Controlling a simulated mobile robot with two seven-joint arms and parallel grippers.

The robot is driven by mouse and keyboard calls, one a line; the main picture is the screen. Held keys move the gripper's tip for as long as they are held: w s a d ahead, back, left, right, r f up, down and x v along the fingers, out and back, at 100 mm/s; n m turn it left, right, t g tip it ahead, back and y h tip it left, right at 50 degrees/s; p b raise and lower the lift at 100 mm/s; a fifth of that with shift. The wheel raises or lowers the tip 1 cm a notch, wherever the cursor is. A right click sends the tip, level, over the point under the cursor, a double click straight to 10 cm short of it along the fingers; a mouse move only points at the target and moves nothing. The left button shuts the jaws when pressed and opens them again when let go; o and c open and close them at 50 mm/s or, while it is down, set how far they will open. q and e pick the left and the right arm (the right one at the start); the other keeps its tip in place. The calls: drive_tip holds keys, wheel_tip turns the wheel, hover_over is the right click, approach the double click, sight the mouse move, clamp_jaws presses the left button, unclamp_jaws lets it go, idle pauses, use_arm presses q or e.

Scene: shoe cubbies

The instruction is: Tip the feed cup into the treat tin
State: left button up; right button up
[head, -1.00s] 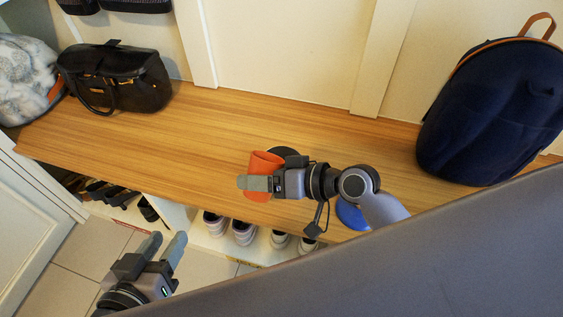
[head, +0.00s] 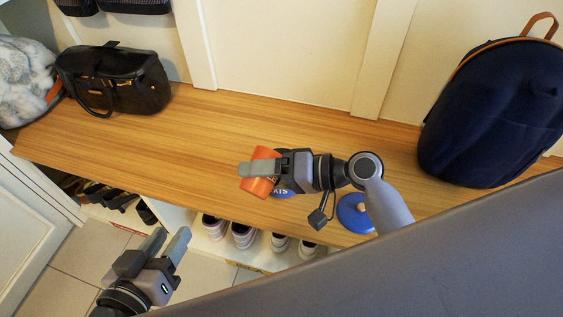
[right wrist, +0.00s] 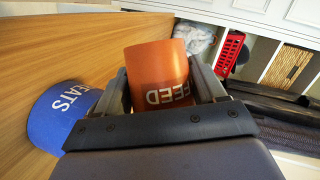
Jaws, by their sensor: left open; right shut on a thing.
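The orange feed cup (head: 260,172), marked FEED, is tilted over in the head view. It also shows in the right wrist view (right wrist: 156,72) with its lettering upside down. My right gripper (head: 250,168) is shut on the cup's sides. The blue treat tin (head: 284,193) stands on the bench below, mostly hidden by the cup and gripper; its letters EATS show in the right wrist view (right wrist: 62,118). The cup's inside and contents are hidden. My left gripper (head: 168,242) is open and empty in front of the bench.
A blue lid with a wooden knob (head: 355,213) lies on the bench right of the tin, beside my right arm. A dark backpack (head: 490,115) stands at the right, a black handbag (head: 115,80) at the left. Shoes (head: 243,232) sit in cubbies below. The bench's middle (head: 200,140) is clear.

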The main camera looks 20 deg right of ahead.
use_arm(q)
drive_tip(key=shift+s+f, duration=0.15)
drive_tip(key=shift+f, duration=0.05)
use_arm(e)
drive_tip(key=shift+r, duration=0.15)
use_arm(q)
drive_tip(key=shift+s+d+f, duration=0.1)
drive_tip(key=shift+f, duration=0.2)
use_arm(e)
drive_tip(key=shift+w+d+m, duration=0.2)
drive_tip(key=shift+m, duration=0.1)
use_arm(q)
drive_tip(key=shift+b, duration=0.35)
use_arm(e)
drive_tip(key=shift+w+d+y, duration=0.1)
drive_tip(key=shift+y, duration=0.2)
drive_tip(key=shift+f, duration=0.2)
use_arm(q)
drive_tip(key=shift+w+d+r+h, duration=0.15)
drive_tip(key=shift+w+d+h, duration=0.1)
drive_tip(key=shift+d+h, duration=0.05)
use_arm(e)
drive_tip(key=shift+w+d+m, duration=0.15)
drive_tip(key=shift+m, duration=0.15)
use_arm(q)
drive_tip(key=shift+d+b, duration=0.15)
drive_tip(key=shift+b, duration=0.15)
use_arm(e)
drive_tip(key=shift+w+d+f, duration=0.1)
